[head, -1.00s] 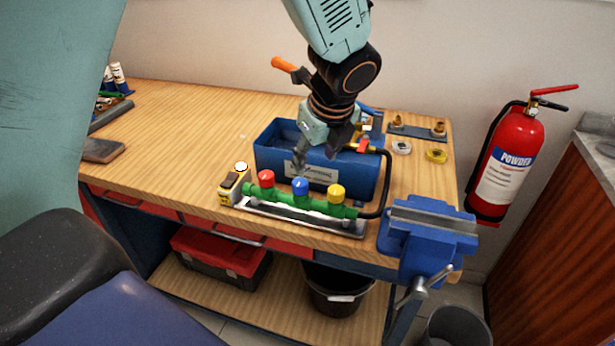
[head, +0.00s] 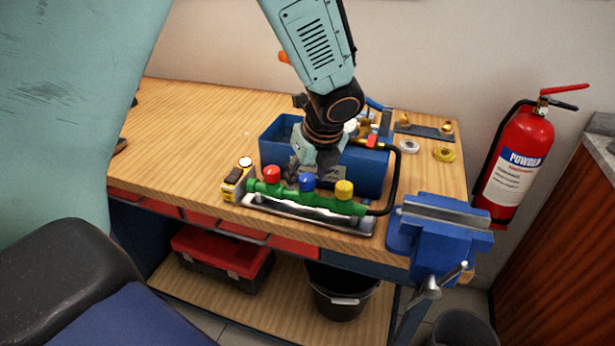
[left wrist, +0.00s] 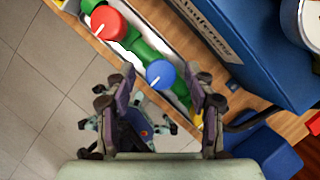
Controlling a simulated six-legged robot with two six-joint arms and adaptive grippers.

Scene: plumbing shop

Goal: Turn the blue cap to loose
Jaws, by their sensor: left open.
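The blue cap (head: 306,182) sits in the middle of a green pipe manifold (head: 269,189), between a red cap (head: 271,174) and a yellow cap (head: 344,189). My left gripper (head: 304,179) is open and points down just at the blue cap. In the left wrist view the blue cap (left wrist: 161,74) lies between the two spread fingertips (left wrist: 163,78), with a gap on each side. A white mark line shows on its top. The red cap (left wrist: 108,23) is to the upper left there. My right gripper is not in view.
A blue toolbox (head: 272,148) stands close behind the manifold. A yellow tape measure (head: 236,183) is at its left end, a black hose (head: 398,175) and a blue vise (head: 440,233) at its right. The bench top (head: 190,130) to the left is mostly clear.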

